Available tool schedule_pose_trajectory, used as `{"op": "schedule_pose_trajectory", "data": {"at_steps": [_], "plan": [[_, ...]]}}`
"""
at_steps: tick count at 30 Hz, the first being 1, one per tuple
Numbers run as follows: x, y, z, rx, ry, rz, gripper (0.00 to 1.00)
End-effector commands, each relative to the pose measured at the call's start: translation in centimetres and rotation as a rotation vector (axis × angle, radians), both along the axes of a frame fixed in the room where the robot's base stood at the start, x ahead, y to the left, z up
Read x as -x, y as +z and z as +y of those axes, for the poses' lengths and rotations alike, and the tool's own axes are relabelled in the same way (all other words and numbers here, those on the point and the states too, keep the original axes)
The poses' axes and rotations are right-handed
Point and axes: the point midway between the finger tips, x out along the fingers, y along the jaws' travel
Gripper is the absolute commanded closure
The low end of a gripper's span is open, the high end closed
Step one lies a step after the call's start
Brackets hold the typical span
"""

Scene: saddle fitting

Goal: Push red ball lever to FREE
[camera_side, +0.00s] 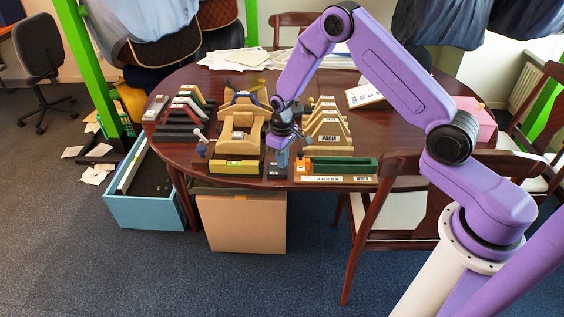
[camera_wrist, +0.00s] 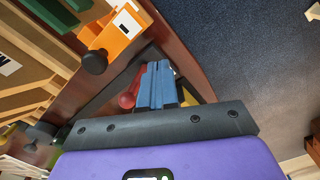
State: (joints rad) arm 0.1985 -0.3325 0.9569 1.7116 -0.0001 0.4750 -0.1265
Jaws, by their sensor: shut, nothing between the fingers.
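The red ball (camera_wrist: 127,100) of the lever shows in the wrist view, just left of my fingertips; whether they touch it I cannot tell. My gripper (camera_wrist: 158,84) has its blue fingers shut together and empty. In the side view my gripper (camera_side: 283,160) points down at the table's front edge, over a small dark plate (camera_side: 277,173). The red ball is not clearly visible there, and I cannot read a FREE mark in either view.
An orange block (camera_wrist: 118,30) with a black knob (camera_wrist: 94,62) is close by in the wrist view. In the side view, a wooden fixture (camera_side: 240,128) stands left of my gripper and a green bar (camera_side: 345,165) on a board lies right. Several stepped wooden stands are behind.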

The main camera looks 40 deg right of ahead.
Motion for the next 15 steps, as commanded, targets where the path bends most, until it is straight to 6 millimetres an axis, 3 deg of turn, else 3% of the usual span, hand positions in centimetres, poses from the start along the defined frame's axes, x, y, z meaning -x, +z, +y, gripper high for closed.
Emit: {"op": "schedule_pose_trajectory", "data": {"at_steps": [7, 15], "plan": [[0.2, 0.4, 0.3, -0.001, 0.001, -0.003, 1.0], [0.1, 2.2, 0.3, -0.001, 0.001, -0.003, 1.0]]}}
